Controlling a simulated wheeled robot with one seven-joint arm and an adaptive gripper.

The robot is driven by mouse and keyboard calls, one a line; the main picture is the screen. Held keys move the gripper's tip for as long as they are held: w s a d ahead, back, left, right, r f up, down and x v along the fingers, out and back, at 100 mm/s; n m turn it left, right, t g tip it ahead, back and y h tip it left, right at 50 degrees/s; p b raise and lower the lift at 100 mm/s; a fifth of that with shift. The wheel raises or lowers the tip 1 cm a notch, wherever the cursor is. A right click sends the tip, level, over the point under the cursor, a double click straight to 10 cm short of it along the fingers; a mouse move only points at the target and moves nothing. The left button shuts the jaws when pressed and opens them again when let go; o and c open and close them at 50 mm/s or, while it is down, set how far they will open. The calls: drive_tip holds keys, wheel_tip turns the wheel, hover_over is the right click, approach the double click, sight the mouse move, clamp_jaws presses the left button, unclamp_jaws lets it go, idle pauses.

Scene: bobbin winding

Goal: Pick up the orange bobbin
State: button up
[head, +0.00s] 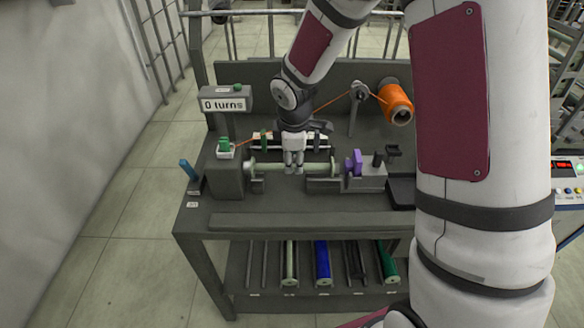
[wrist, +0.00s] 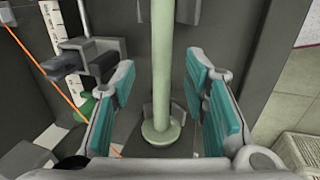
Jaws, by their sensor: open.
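A pale green bare bobbin (head: 315,166) lies level across the winder on the bench. It carries no visible orange thread. My gripper (head: 293,164) is over the left half of this bobbin, pointing down. In the wrist view my gripper (wrist: 165,95) is open, with one teal pad on each side of the pale bobbin tube (wrist: 162,62) and gaps between pads and tube. The bobbin's round flange (wrist: 161,131) shows at its lower end. The only orange wound thing is a large orange spool (head: 396,103) at the back right, well away from my gripper.
An orange thread (wrist: 45,75) runs past the left of my gripper. A sign (head: 223,105) reads "0 turns". A purple part (head: 354,162) is right of the bobbin. Several bobbins, including a blue one (head: 322,262) and a green one (head: 387,263), are on the lower shelf.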

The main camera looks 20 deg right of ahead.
drive_tip(key=x, duration=0.3)
drive_tip(key=shift+a+f, duration=0.1)
drive_tip(key=shift+f, duration=0.2)
clamp_jaws()
wheel_tip(320, 180, up, 10)
drive_tip(key=p, duration=0.1)
idle(0.4)
